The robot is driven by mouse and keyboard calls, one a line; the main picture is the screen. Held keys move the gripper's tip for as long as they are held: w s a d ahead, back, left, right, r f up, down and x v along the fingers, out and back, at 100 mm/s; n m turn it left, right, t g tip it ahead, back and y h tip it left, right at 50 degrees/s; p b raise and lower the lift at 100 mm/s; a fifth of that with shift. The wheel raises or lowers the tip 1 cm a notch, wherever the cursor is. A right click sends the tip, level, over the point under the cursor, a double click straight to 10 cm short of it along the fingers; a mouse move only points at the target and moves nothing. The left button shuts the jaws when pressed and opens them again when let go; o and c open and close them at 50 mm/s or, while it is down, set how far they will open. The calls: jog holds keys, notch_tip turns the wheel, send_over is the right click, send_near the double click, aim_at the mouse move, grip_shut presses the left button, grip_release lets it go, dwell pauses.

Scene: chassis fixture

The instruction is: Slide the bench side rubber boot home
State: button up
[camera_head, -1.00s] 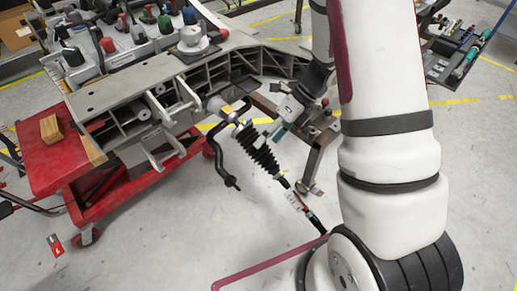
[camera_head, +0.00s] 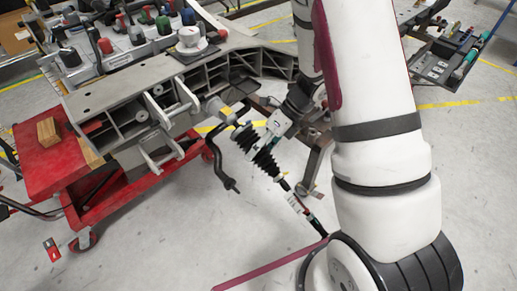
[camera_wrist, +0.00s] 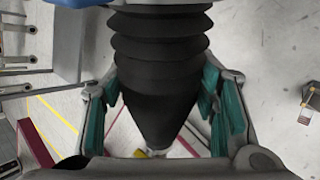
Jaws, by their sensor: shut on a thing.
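The black ribbed rubber boot (camera_head: 267,164) sits on a thin slanted rod below the grey chassis frame (camera_head: 120,85). My gripper (camera_head: 262,149) reaches it from the upper right and covers its middle. In the wrist view, the boot (camera_wrist: 160,60) fills the centre, its wide folds at the top and its smooth tapered end below. My gripper (camera_wrist: 163,108) is shut on the boot, with teal finger pads on both sides. The rod (camera_head: 305,212) runs on down to the right. The seat at the boot's upper end is not clear.
A black curved bar (camera_head: 222,165) hangs just left of the boot. A red cart (camera_head: 42,165) carries a wooden block (camera_head: 48,131) under the frame's left side. A brown metal stand (camera_head: 314,168) is close on the right. The floor below the bar is clear.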

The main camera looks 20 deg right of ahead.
aim_at(242, 128)
jog(key=w+r+p, duration=0.1)
jog(key=w, duration=0.1)
jog(key=w+a+r+p, duration=0.1)
jog(key=w, duration=0.1)
jog(key=w+a+r+p, duration=0.1)
jog(key=w, duration=0.1)
jog(key=shift+w+a+r, duration=0.15)
jog(key=shift+w+a, duration=0.1)
jog(key=o, duration=1.7)
jog(key=v, duration=1.2)
